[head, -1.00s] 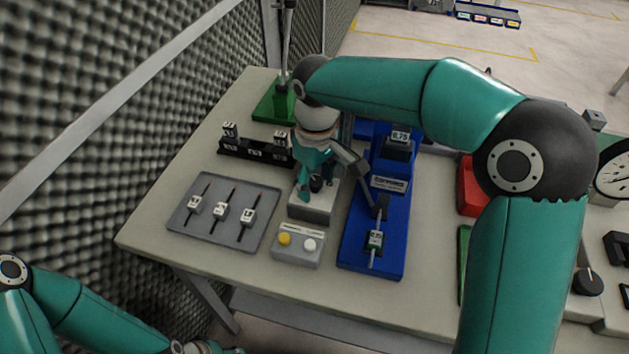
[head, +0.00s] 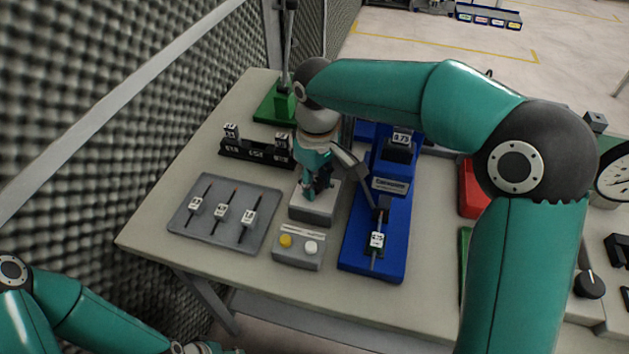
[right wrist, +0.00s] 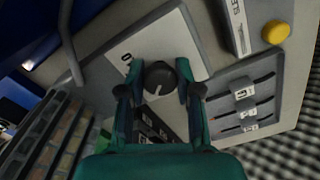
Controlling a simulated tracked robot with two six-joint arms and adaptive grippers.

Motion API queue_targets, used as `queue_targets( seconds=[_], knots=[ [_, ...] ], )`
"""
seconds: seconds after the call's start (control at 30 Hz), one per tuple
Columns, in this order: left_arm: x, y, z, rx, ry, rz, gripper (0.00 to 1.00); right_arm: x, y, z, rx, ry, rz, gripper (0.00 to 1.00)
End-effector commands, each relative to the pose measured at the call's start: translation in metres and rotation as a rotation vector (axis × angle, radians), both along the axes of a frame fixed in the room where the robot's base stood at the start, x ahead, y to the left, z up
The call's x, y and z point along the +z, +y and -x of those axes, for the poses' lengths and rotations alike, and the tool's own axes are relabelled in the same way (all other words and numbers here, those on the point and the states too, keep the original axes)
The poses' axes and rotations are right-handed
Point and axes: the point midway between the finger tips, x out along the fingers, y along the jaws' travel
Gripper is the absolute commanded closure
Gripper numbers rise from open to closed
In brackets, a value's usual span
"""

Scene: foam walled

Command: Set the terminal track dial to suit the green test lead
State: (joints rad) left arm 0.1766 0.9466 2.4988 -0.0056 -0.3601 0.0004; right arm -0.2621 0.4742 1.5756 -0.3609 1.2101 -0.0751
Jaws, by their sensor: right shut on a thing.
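The dial is a black knob with a pale pointer line (right wrist: 158,79) on a light grey block. The block (head: 313,212) stands mid-table in the head view, and my gripper hides most of the knob there. My right gripper (right wrist: 160,86) points down with its fingers shut on the two sides of the knob; it also shows in the head view (head: 314,190). The dial's scale is mostly covered. A lead with a white tag and some green on it (head: 376,242) lies at the front of the blue fixture (head: 360,255). Only my left arm shows, at the lower left; its fingers are out of frame.
A grey box with a yellow and a white button (head: 298,257) stands in front of the dial block. A grey tray (head: 180,222) with 3 tagged leads lies to the left. A black rack (head: 256,153) stands behind the tray. A red object (head: 469,190) is right of the blue fixture.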

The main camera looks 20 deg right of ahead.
Motion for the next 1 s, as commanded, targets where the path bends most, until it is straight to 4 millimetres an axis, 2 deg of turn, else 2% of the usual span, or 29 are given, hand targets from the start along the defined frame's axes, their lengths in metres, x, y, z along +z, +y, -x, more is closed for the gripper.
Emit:
queue_targets(
  seconds=[0.27,0.7,1.0],
  knots=[
    [0.0023,0.0,0.0001,0.0,0.0,0.0,0.6,0.001,-0.0007,-0.001,-0.16,-0.004,0.0,1.0],
    [0.0041,0.0,0.0001,0.0,0.0,0.0,0.6,0.0009,0.0,-0.001,-0.525,-0.005,0.001,1.0],
    [0.0042,0.0,0.0,0.0,0.0,0.0,0.6,0.001,0.0006,-0.0012,-0.691,-0.006,0.0,1.0]
  ],
)
